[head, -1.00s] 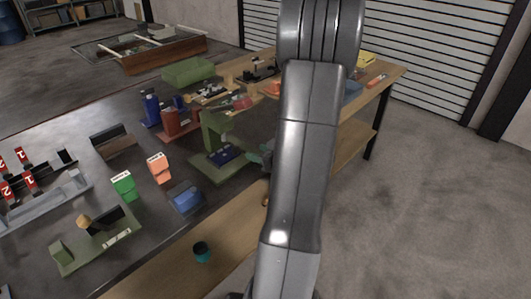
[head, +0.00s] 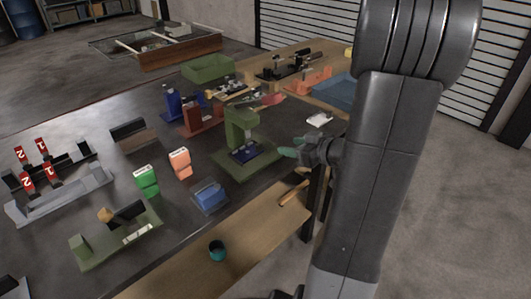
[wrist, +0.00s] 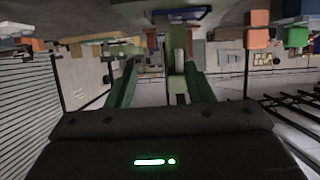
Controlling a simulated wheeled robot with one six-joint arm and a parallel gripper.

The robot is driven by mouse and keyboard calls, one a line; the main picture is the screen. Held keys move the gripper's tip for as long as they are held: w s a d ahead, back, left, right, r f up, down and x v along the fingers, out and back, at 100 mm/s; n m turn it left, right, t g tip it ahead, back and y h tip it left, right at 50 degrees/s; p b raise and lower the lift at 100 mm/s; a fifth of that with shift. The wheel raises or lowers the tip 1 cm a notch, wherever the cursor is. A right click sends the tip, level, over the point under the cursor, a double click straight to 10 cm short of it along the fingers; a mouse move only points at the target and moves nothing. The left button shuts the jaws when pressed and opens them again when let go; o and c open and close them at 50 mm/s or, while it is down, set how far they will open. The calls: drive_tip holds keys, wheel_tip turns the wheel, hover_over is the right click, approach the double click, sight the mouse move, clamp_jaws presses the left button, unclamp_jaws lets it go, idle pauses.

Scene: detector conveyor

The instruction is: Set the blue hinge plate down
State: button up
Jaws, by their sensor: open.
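The blue hinge plate (head: 244,153) is a dark blue piece lying on the base of a green press-like stand (head: 263,166), in front of its upright post. My gripper (head: 290,147) is to the right of the stand, with a visible gap to the plate. In the wrist view the green fingers of my gripper (wrist: 160,70) are spread apart, with nothing held between them. The green post shows beyond them. A dark blue strip at the top of the wrist view may be the plate; I cannot tell for sure.
A blue box-like piece (head: 210,196), a green block (head: 146,180) and an orange block (head: 180,163) stand left of the stand. A red fixture (head: 200,119) is behind it. A teal cup (head: 217,251) sits on the lower wooden shelf.

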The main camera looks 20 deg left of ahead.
drive_tip(key=b, duration=0.1)
approach(260, 144)
drive_tip(key=x, duration=0.3)
drive_tip(key=shift+w+a+r, duration=0.2)
drive_tip(key=shift+w+a, duration=0.1)
drive_tip(key=shift+a, duration=0.05)
drive_tip(key=x, duration=0.4)
drive_tip(key=shift+s+f+b, duration=0.25)
drive_tip(key=shift+f+b, duration=0.15)
drive_tip(key=shift+f, duration=0.05)
drive_tip(key=shift+w+a+f, duration=0.1)
drive_tip(key=shift+w+a, duration=0.05)
drive_tip(key=shift+a, duration=0.25)
clamp_jaws()
